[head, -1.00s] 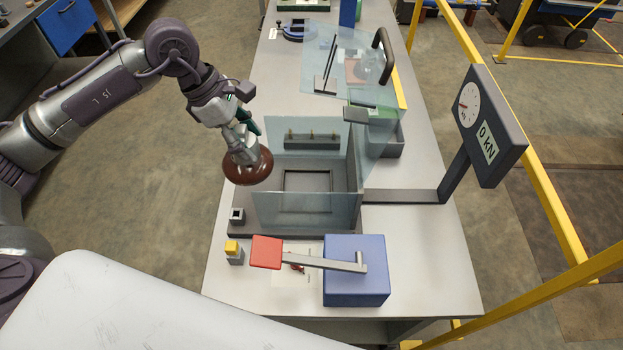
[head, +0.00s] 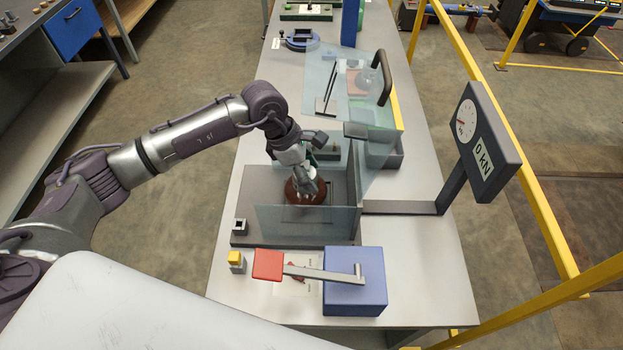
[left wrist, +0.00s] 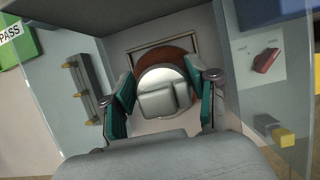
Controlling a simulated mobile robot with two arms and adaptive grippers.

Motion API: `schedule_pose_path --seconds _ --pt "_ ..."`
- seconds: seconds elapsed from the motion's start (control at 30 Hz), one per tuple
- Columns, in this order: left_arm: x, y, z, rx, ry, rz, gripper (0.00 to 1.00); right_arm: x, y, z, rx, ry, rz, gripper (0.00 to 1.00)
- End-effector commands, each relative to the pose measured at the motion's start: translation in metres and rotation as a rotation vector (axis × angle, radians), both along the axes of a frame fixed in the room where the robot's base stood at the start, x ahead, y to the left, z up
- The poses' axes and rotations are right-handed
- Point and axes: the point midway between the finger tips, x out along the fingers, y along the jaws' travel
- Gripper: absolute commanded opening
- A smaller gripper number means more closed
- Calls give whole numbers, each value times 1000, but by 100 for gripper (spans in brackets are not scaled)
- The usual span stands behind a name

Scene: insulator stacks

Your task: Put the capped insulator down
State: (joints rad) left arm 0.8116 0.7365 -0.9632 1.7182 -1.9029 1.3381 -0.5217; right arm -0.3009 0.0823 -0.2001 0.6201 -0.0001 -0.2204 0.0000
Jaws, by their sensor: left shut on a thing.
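The capped insulator has a brown disc (head: 300,193) and a metal cap (left wrist: 165,98). My left gripper (head: 305,180) is shut on the cap and holds the insulator inside the clear-walled test bay (head: 278,224). In the left wrist view its green-padded fingers (left wrist: 163,105) flank the cap. The brown disc (left wrist: 160,54) shows over the square frame (left wrist: 133,60) on the bay floor and hides part of it. I cannot tell whether the insulator's underside touches the floor. My right gripper is not in view.
A gauge reading 0 kN (head: 483,140) stands right of the bay. A blue box (head: 355,283) with a red-ended lever (head: 268,264) and a yellow button (head: 235,257) stand in front. A tilted clear guard with a dark handle (head: 383,78) is behind.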

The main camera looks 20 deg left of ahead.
Motion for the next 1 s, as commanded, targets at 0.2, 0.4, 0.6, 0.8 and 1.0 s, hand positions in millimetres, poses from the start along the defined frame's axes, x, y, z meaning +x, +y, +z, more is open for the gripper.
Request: schedule_pose_path --seconds 0.2,0.4,0.6,0.8,1.0 --pt "4 -5 -6 -3 -4 0 0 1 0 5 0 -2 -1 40" --pt "3 -4 -30 -2 0 1 0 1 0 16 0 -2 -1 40" --pt "4 -4 -41 -2 -6 0 0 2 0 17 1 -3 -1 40" --pt "4 -4 -43 -3 -5 1 0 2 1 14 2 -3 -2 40" --pt "2 -3 -45 0 -1 0 84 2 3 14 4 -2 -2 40"
